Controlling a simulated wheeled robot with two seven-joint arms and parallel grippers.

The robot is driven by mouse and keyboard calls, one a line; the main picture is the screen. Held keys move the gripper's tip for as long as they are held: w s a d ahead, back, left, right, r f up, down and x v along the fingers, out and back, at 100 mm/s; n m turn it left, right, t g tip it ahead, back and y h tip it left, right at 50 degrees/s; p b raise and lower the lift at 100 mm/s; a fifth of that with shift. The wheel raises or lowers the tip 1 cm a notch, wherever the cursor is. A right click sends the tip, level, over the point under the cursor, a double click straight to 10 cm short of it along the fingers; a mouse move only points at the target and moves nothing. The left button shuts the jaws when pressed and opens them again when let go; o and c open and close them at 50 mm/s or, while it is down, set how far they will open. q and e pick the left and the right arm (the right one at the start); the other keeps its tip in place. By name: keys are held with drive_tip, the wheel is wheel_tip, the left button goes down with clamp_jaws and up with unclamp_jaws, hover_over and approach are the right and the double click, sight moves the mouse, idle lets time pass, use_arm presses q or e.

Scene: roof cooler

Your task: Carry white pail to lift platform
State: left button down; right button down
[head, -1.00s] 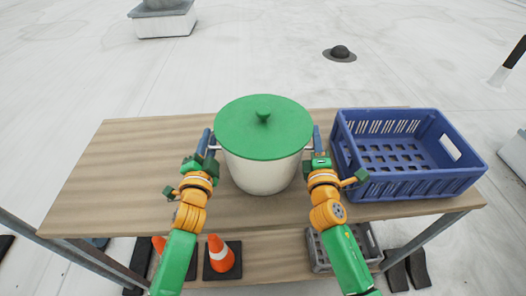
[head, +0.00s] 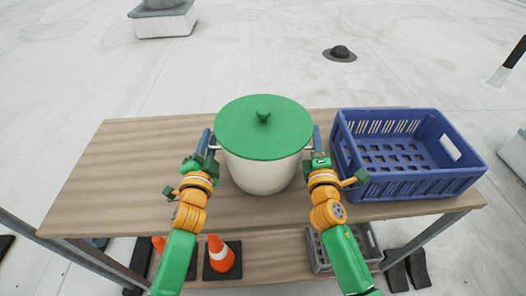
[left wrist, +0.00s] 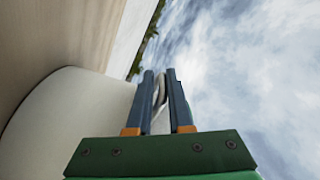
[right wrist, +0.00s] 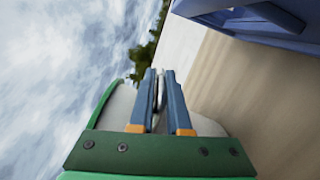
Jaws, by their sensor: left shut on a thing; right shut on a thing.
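The white pail (head: 262,175) with a green lid and knob stands upright on the wooden table (head: 120,165), near its middle. Its white side also shows in the left wrist view (left wrist: 62,120). My left gripper (head: 209,145) is at the pail's left side, shut on the left handle (left wrist: 159,90). My right gripper (head: 317,143) is at the right side, shut on the right handle (right wrist: 160,90). Whether the pail's bottom touches the table is hard to tell. No lift platform can be made out in these views.
A blue crate (head: 410,187) stands on the table close to the right of the pail and my right gripper. The left part of the table is clear. An orange cone (head: 220,255) and a grey crate (head: 366,243) sit on the lower shelf.

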idle(0.3)
